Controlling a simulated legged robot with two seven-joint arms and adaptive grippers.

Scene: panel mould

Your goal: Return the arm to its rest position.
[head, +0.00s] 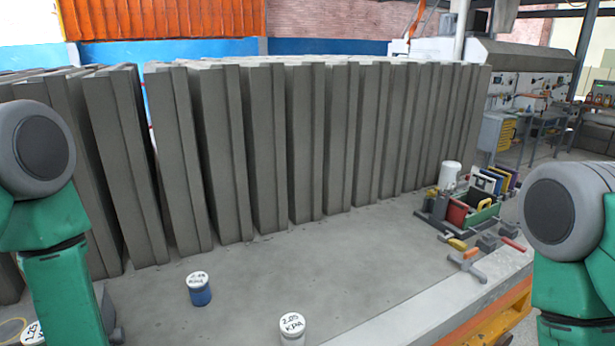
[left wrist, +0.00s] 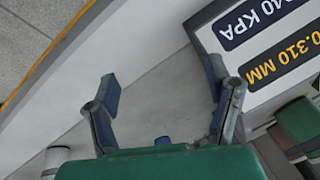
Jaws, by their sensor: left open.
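My left gripper (left wrist: 164,90) is open in the left wrist view, its two fingers spread wide with nothing between them. Below and behind the fingers is a pale grey surface. A white board (left wrist: 270,50) with dark labels reading "40 KPA" and "0.310 MM" lies close to the right finger; I cannot tell whether they touch. In the head view my left arm comes down at the left edge, and its gripper is not clearly seen. My right arm shows at the right edge, with its gripper out of view.
A row of tall grey panels (head: 265,145) stands across the grey bed (head: 330,260). A blue cylinder with a white lid (head: 199,290) and a white one (head: 292,330) stand in front. A tool caddy (head: 470,210) and loose clamps (head: 466,262) are at right. The middle bed is clear.

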